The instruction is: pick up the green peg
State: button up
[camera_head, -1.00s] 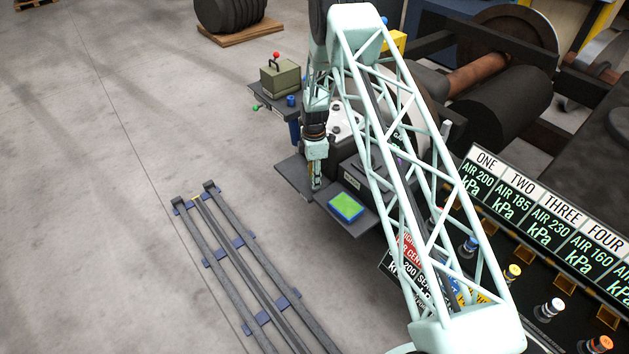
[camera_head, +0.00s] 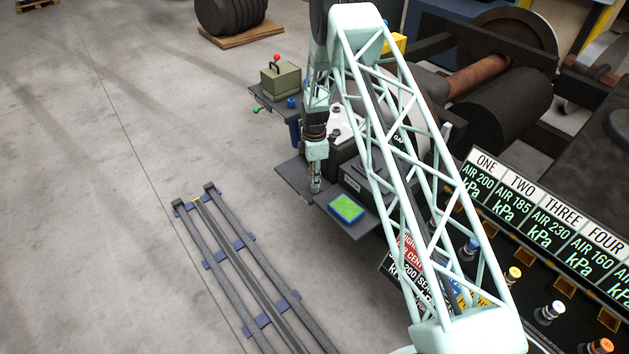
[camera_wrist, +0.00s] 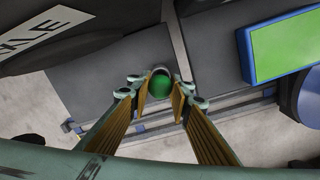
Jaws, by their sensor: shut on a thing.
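The green peg (camera_wrist: 160,86) shows in the wrist view as a round green end with a pale rim, between my fingertips. My gripper (camera_wrist: 161,98) is shut on it, one ribbed finger on each side. In the head view my gripper (camera_head: 316,187) points down over the dark shelf beside the green-topped blue tray. The peg cannot be made out there. The wrist view does not clearly show whether the peg's lower end touches the shelf (camera_wrist: 105,80).
The blue tray with a green top (camera_head: 346,208) sits close to the right of my gripper. A dark labelled box (camera_head: 362,180) stands just behind it. An olive box with a red knob (camera_head: 281,79) is further back. Rails (camera_head: 240,262) lie on the open floor at front left.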

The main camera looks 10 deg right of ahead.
jog(key=shift+r+p, duration=0.7)
jog(key=shift+r, duration=3.9)
jog(key=shift+s, duration=0.1)
